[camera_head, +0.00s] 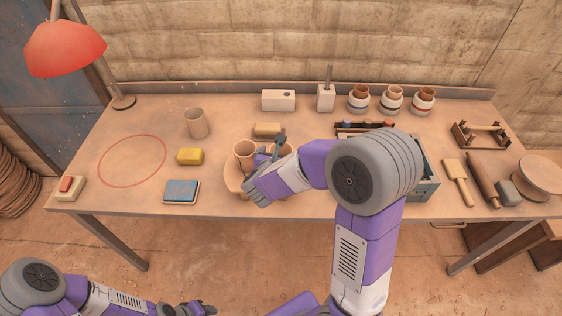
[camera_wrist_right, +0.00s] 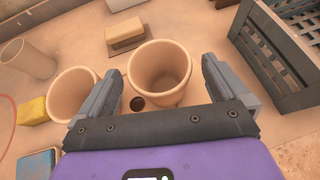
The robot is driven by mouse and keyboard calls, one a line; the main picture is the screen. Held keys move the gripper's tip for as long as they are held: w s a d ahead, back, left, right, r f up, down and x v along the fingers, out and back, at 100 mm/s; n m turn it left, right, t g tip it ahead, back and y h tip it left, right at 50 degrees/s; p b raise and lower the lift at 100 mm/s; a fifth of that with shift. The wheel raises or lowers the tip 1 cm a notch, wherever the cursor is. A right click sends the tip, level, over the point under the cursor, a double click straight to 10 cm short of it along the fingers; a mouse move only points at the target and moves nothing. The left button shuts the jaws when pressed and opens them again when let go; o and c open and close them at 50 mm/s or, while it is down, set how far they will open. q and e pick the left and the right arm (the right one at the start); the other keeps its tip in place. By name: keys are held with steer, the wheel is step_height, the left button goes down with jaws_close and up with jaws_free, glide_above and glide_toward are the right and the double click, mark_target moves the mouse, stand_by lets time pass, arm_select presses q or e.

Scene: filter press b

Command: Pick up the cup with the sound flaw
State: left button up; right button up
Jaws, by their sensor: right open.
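Two tan cups stand on a round tan board (camera_head: 231,181). The left one (camera_head: 244,149) also shows in the right wrist view (camera_wrist_right: 72,97). The other cup (camera_wrist_right: 160,70) lies between the fingers of my open right gripper (camera_wrist_right: 160,80), with a gap visible on each side; in the head view my gripper (camera_head: 265,170) partly hides it. A third tan cup (camera_head: 196,123) stands apart on the table, farther left. No flaw shows on any cup. My left gripper (camera_head: 198,308) is low at the bottom edge, away from the table; its jaws are unclear.
A yellow sponge (camera_head: 190,156), a blue pad (camera_head: 181,191) and a tan block (camera_head: 267,130) lie near the board. A grey slatted crate (camera_wrist_right: 270,50) stands close right of my right gripper. The red-ringed table area (camera_head: 133,160) is empty.

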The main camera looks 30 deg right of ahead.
steer(key=shift+w+d, duration=0.1)
steer(key=c, duration=1)
steer(key=shift+c, duration=0.2)
